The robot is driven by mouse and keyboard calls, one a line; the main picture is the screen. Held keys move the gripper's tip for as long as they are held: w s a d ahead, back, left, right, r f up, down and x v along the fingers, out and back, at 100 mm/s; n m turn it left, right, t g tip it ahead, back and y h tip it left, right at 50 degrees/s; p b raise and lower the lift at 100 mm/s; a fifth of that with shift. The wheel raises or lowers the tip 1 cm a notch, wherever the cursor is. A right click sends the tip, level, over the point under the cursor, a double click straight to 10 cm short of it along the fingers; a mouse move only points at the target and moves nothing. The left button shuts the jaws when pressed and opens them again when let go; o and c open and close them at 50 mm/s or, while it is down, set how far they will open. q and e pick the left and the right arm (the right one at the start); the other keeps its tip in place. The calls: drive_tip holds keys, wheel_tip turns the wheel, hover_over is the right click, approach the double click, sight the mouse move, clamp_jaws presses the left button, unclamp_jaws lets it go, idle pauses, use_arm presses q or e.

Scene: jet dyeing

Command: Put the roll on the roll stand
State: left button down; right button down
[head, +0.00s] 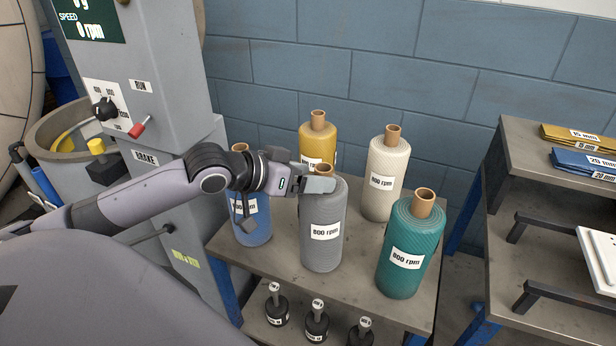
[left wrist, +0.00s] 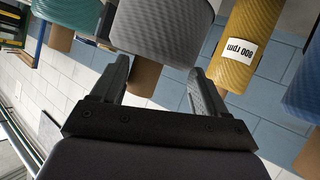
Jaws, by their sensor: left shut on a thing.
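A grey roll (head: 322,232) labelled 800 rpm stands upright on the roll stand (head: 360,285), a grey table. In the left wrist view my fingers (left wrist: 160,85) are either side of the core (left wrist: 144,78), with the grey roll (left wrist: 165,30) beyond. Whether the roll's base touches the table, I cannot tell. My right gripper is not in view.
Blue (head: 250,222), yellow (head: 318,143), cream (head: 386,180) and teal (head: 408,245) rolls stand close around the grey one. Black weights (head: 317,320) sit on the lower shelf. A machine column (head: 150,70) is at left. A shelf unit (head: 530,160) is at right.

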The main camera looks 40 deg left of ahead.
use_arm(q)
drive_tip(key=shift+r, duration=0.1)
unclamp_jaws()
drive_tip(key=p+v, duration=0.2)
drive_tip(key=v, duration=1)
idle(0.7)
idle(0.5)
